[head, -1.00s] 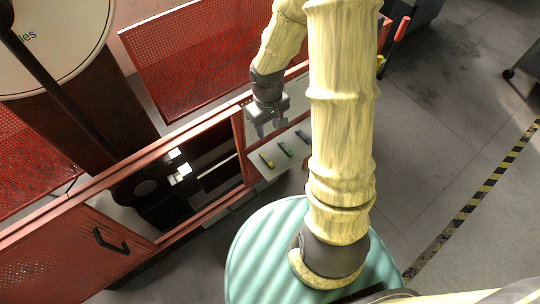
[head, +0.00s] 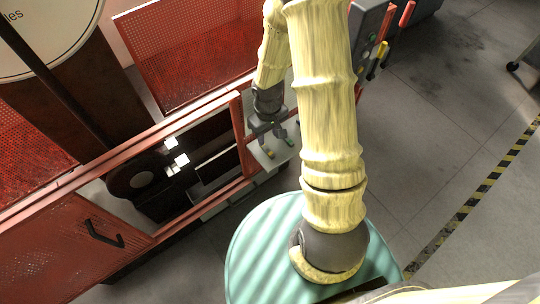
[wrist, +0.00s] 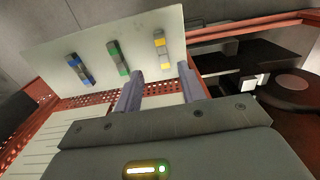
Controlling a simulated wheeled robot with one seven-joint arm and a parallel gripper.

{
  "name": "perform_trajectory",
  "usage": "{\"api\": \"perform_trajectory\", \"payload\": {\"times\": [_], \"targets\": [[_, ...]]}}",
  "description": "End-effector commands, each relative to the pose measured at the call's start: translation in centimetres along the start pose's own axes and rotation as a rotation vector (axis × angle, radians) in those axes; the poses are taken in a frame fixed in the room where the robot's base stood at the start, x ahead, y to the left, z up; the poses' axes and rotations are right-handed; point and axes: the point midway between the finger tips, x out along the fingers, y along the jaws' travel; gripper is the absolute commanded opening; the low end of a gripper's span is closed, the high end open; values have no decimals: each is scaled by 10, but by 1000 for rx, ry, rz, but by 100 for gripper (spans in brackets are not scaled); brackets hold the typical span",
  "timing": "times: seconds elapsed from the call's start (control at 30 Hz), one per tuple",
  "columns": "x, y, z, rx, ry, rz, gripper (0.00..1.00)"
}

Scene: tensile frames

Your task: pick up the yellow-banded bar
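The yellow-banded bar (wrist: 161,48) lies on a pale shelf (wrist: 140,22), at the right end of a row of three bars in the wrist view. In the head view the yellow-banded bar (head: 268,153) shows just below my gripper (head: 270,136). My gripper is open and empty. The fingers appear apart from the bar.
A green-banded bar (wrist: 118,58) and a blue-banded bar (wrist: 80,68) lie beside it. The blue-banded one is hidden in the head view. A red frame (head: 240,135) with a dark open interior (head: 140,190) stands left of the shelf. Red-handled tools (head: 406,14) hang at upper right.

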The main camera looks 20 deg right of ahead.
Motion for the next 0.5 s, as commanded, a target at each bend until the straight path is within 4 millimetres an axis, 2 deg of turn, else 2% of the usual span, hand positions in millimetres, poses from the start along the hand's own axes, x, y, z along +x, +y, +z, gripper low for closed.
{"api": "perform_trajectory", "payload": {"times": [0.03, 0.13, 0.5], "targets": [[12, -1, 0, -1, -3, -1, 40], [21, 0, 0, 0, -1, 0, 40], [23, 0, 0, 0, 0, 0, 40]]}}
